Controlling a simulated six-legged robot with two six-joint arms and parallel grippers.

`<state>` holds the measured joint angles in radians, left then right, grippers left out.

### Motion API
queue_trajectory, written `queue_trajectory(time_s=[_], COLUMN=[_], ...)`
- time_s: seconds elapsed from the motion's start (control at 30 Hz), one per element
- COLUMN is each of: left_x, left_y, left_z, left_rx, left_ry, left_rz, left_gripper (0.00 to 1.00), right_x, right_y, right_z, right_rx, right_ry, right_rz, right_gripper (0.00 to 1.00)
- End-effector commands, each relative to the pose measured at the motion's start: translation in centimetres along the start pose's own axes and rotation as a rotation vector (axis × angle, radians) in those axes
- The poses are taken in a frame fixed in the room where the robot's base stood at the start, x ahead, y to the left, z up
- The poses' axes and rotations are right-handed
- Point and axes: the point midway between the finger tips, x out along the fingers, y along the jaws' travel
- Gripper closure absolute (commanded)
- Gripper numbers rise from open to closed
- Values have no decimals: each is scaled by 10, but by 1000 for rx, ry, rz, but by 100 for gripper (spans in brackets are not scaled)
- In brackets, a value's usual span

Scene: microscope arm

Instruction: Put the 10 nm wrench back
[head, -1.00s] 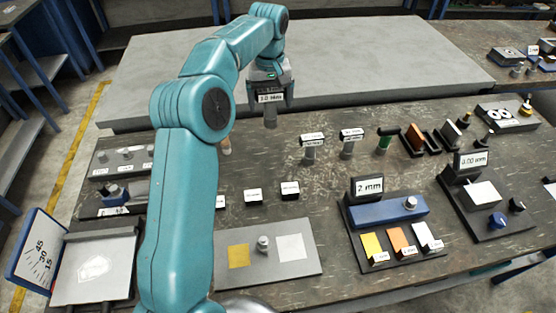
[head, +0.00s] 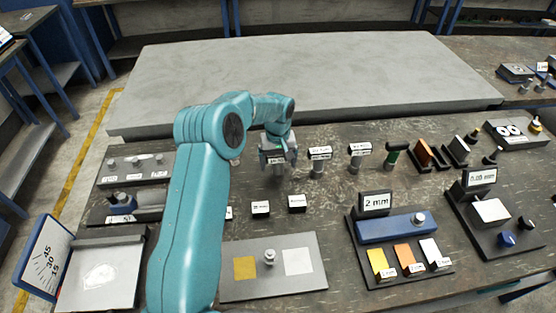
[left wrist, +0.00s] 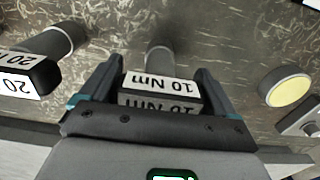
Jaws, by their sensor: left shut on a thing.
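The 10 Nm wrench (left wrist: 160,84) is a grey cylinder with a white label block, between the fingers of my left gripper (left wrist: 150,90) in the left wrist view. In the head view, my left gripper (head: 278,160) is low at the back of the dark bench, shut on this wrench (head: 277,168). The wrench is upright, left of and in line with two similar labelled wrenches (head: 319,160) (head: 358,156). I cannot tell whether its lower end touches the bench. My right gripper is not in view.
A 20 Nm wrench (left wrist: 55,45) stands close beside my gripper in the left wrist view. A yellow-topped cylinder (left wrist: 288,88) stands on the other side. Small labelled black blocks (head: 260,208) are in front. A grey slab (head: 300,75) lies behind.

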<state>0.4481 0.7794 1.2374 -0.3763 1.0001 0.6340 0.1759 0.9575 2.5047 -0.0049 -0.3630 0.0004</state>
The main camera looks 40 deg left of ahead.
Motion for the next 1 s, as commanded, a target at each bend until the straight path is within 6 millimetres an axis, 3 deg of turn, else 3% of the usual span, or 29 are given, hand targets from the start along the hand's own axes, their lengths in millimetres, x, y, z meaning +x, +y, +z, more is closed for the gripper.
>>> queue_trajectory(time_s=[0.33, 0.37, 0.4, 0.73, 1.0], left_x=[4, 4, 3, -6, -66], left_y=[0, 0, 0, 0, 1], left_z=[0, 0, 0, 0, -1], left_rx=[0, 1, 1, 1, 1], left_ry=[1, 0, 0, 2, 5], left_rz=[1, 0, 0, 1, 4], left_gripper=[59, 4, 0, 0, 0], right_x=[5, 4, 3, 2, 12], right_y=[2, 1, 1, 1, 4], right_z=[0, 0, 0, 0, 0], right_rx=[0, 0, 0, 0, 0], right_ry=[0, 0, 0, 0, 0], right_rz=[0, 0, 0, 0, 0], right_gripper=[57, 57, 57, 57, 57])
